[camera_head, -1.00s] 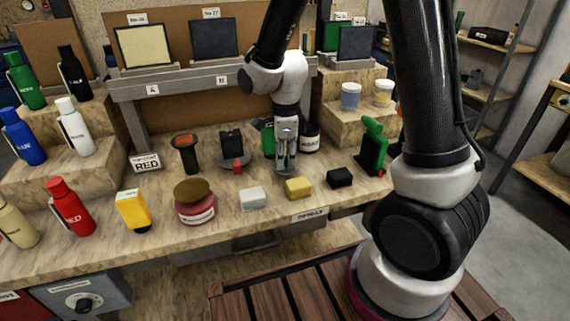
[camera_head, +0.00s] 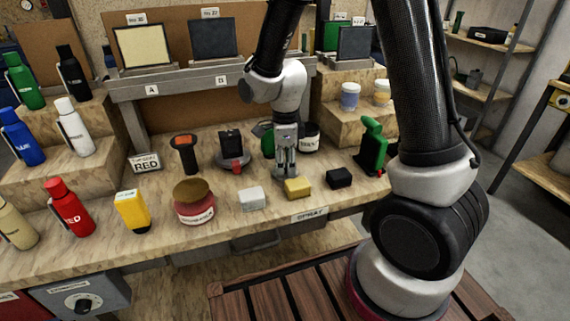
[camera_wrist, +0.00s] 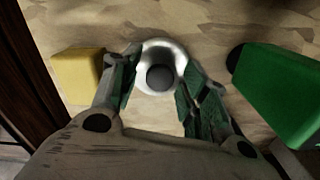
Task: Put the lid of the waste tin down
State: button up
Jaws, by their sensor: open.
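A low red round tin (camera_head: 196,213) with a pale label stands near the front of the bench, left of centre. Its brown round top (camera_head: 191,190) sits tilted up at the back, like a raised lid; the label is too small to read. My gripper (camera_head: 286,173) points down over the bench, well to the right of the tin. In the wrist view my gripper (camera_wrist: 154,92) is open, its fingers on either side of a silver round piece (camera_wrist: 151,52) with a dark round centre. I cannot tell whether they touch it. The red tin is out of the wrist view.
A yellow block (camera_head: 297,188) lies close in front of my gripper, a grey block (camera_head: 252,199) front left and a black block (camera_head: 339,178) to the right. A green object (camera_head: 268,141) stands close behind. A yellow container (camera_head: 132,211) stands left of the tin.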

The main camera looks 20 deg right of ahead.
aim_at(285, 164)
notch_tip(285, 164, up, 12)
jog(key=s+d+r+n+t, duration=0.2)
jog(key=s+d+r+n, duration=0.3)
jog(key=s+d+n, duration=0.2)
jog(key=s+d+r+n+t, duration=0.2)
jog(key=s+d+r+n, duration=0.4)
jog(key=s+n, duration=0.6)
jog(key=shift+d+n, duration=0.95)
jog(key=shift+n, duration=0.05)
